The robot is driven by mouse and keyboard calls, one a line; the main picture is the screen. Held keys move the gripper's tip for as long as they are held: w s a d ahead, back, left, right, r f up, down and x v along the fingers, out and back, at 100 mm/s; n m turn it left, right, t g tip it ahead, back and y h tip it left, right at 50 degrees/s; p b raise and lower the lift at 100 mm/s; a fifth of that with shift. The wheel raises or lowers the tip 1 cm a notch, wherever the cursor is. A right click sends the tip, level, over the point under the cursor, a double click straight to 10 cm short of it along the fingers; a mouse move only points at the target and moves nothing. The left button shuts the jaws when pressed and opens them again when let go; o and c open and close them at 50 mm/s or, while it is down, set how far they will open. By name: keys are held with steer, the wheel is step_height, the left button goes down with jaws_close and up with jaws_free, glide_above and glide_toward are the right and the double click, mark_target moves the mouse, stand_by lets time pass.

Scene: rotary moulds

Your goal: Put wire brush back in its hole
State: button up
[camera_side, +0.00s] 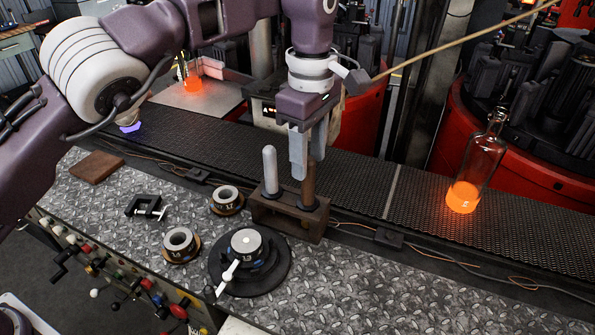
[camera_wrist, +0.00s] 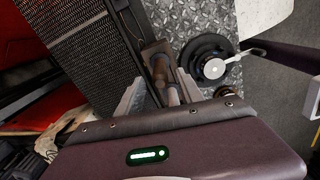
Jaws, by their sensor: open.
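A dark wooden block (camera_side: 284,222) stands on the metal plate bench, with two upright tools in it. The right one, a brown round-handled tool (camera_side: 312,184) that looks like the wire brush, stands upright in the block's right end; no bristles show. The left one is a pale grey rounded rod (camera_side: 269,168). My gripper (camera_side: 303,165) is open, pointing down, around or just beside the top of the brown tool; I cannot tell if it touches. In the wrist view the block (camera_wrist: 150,48) and the brown tool (camera_wrist: 159,68) lie between my open fingers (camera_wrist: 158,95).
A round black turntable (camera_side: 275,277) with a handle, ring moulds (camera_side: 180,243), a black clamp (camera_side: 147,207) and a brown slab (camera_side: 97,167) lie on the bench. Behind runs a mesh conveyor (camera_side: 430,205) carrying a glowing-bottomed glass bottle (camera_side: 481,165). The bench right of the block is mostly clear.

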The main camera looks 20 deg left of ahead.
steer(key=shift+r, duration=0.15)
steer(key=shift+m+t+h, duration=0.4)
steer(key=shift+m+h, duration=0.2)
steer(key=shift+h, duration=0.1)
steer(key=a+r, duration=0.5)
steer(key=s+a+r, duration=0.1)
steer(key=a+r, duration=0.1)
steer(key=a, duration=0.1)
steer(key=shift+r, duration=0.35)
steer(key=s+a+r+m+t+h, duration=0.1)
steer(key=s+a+r+m, duration=0.2)
steer(key=s+a+r, duration=0.4)
steer(key=s+a+f+m+t, duration=0.1)
steer(key=s+a+f+m, duration=0.1)
steer(key=s+m, duration=0.2)
steer(key=s+a+f+m+t+y, duration=0.1)
steer(key=s+a+f+m, duration=0.2)
steer(key=s, duration=0.8)
steer(key=s+a+f+m+t+y, duration=0.1)
steer(key=s+a+f+m, duration=0.2)
steer(key=s+m, duration=0.2)
steer(key=s, duration=0.2)
steer(key=shift+s+f+t, duration=0.2)
steer(key=shift+s+t, duration=0.2)
